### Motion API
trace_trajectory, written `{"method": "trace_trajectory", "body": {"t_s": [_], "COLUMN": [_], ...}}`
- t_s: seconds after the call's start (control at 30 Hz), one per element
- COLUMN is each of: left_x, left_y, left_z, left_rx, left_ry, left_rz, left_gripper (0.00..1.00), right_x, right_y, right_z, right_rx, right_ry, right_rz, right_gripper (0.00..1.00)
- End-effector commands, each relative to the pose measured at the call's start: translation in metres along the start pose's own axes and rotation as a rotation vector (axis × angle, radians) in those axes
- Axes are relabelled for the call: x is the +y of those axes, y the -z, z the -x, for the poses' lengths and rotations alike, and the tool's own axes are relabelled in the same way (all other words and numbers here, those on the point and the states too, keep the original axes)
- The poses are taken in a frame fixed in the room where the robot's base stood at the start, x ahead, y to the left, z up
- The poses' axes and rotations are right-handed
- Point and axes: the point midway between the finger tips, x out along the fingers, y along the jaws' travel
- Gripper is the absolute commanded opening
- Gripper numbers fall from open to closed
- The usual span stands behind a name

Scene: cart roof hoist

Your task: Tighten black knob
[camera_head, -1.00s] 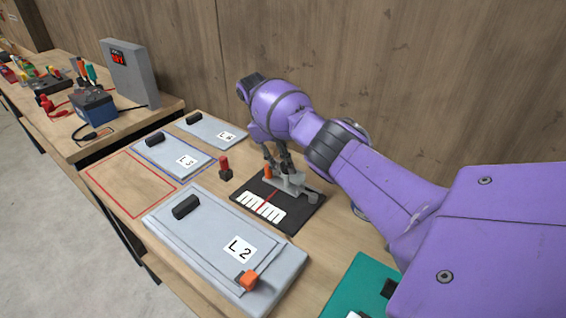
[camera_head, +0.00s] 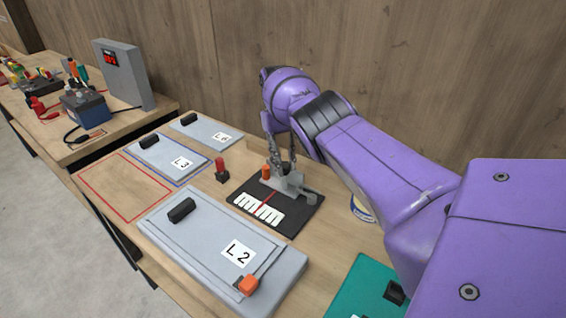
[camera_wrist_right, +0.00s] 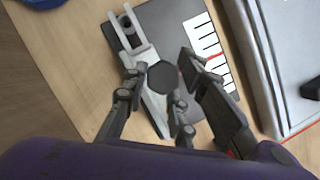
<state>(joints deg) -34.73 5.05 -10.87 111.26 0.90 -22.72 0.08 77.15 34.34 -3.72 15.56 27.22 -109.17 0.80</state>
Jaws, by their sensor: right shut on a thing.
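A dark board (camera_head: 300,218) with a white scale and a red pointer lies on the near table. A grey metal clamp fixture (camera_head: 296,186) sits on it and also shows in the right wrist view (camera_wrist_right: 148,55). The black knob (camera_wrist_right: 163,77) appears as a dark round disc over the fixture in the wrist view. In the head view my gripper's fingers hide it. My right gripper (camera_head: 281,170) comes down onto the fixture from above. In the wrist view the right gripper (camera_wrist_right: 164,74) is closed around the knob, one finger on each side. My left gripper is out of view.
A small orange post (camera_head: 266,172) stands beside the fixture. A red-topped black piece (camera_head: 221,171) stands left of the board. The grey L2 panel (camera_head: 205,230) lies in front, with an orange block (camera_head: 248,285) on it. A teal panel (camera_head: 350,293) lies at lower right.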

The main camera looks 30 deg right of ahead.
Motion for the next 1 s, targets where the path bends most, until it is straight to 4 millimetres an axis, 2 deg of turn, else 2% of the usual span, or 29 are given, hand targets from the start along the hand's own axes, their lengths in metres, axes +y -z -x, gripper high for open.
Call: {"method": "trace_trajectory", "body": {"t_s": [0.03,0.33,0.9,0.93,1.0], "left_x": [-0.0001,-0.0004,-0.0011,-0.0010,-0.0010], "left_y": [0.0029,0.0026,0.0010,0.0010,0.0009], "left_z": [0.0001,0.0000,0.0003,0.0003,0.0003], "left_rx": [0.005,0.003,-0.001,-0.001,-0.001], "left_ry": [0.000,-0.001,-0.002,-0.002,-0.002], "left_rz": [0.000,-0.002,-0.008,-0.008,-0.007], "left_gripper": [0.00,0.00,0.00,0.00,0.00], "right_x": [0.0053,0.0061,0.0067,0.0068,0.0066], "right_y": [-0.0006,-0.0016,-0.0022,-0.0023,-0.0022], "right_z": [0.0086,0.0071,0.0057,0.0056,0.0052], "right_rx": [0.012,0.010,0.006,0.006,0.005], "right_ry": [0.007,0.053,0.063,0.063,0.064], "right_rz": [-0.034,-0.148,-0.177,-0.177,-0.177], "right_gripper": [0.00,0.00,0.00,0.26,0.35]}}
